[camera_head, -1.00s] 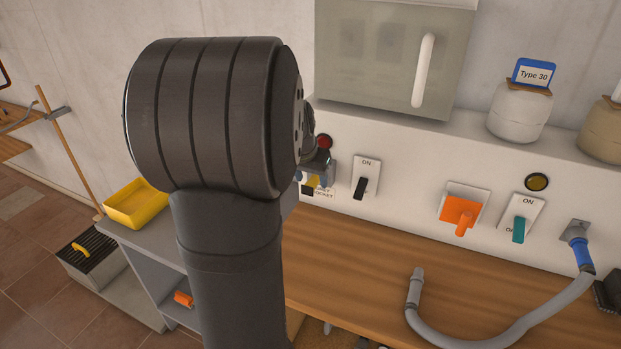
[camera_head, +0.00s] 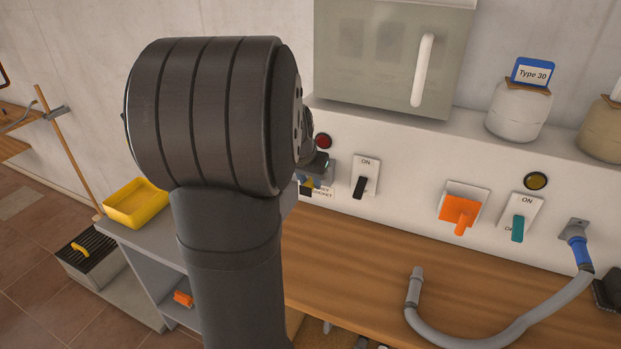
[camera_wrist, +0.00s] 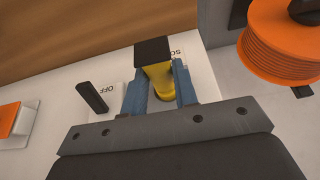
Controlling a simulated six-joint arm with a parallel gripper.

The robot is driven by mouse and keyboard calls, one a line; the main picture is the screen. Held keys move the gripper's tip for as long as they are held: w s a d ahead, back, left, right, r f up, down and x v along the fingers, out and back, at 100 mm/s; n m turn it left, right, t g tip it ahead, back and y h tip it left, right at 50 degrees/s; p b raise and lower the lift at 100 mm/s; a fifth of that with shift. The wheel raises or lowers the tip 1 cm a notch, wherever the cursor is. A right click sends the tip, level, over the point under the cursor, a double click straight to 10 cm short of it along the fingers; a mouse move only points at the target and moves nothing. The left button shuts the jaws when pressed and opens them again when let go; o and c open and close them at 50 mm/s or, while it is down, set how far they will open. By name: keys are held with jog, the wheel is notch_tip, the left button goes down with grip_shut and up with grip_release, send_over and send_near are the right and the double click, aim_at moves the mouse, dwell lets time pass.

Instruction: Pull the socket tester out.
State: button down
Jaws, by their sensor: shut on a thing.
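The socket tester (camera_wrist: 158,74) has a yellow body with a black block at one end. In the wrist view, my gripper (camera_wrist: 160,80) has its blue-grey fingers on either side of the yellow body, shut on it. The tester is in front of the white panel, beside a label partly hidden by it. Whether it is still seated in a socket cannot be told. In the head view my arm hides most of the gripper; a small yellow part of the tester (camera_head: 308,183) shows at the panel, above the socket label.
A black-lever switch (camera_head: 359,187) is just right of the tester, with a red lamp (camera_head: 323,141) above. An orange-handled switch (camera_head: 459,211), a teal switch (camera_head: 518,229) and a grey hose (camera_head: 470,333) are farther right. The wooden counter (camera_head: 340,255) below is mostly clear.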

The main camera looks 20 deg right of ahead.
jog(key=shift+s+a, duration=1.55)
jog(key=shift+a, duration=0.05)
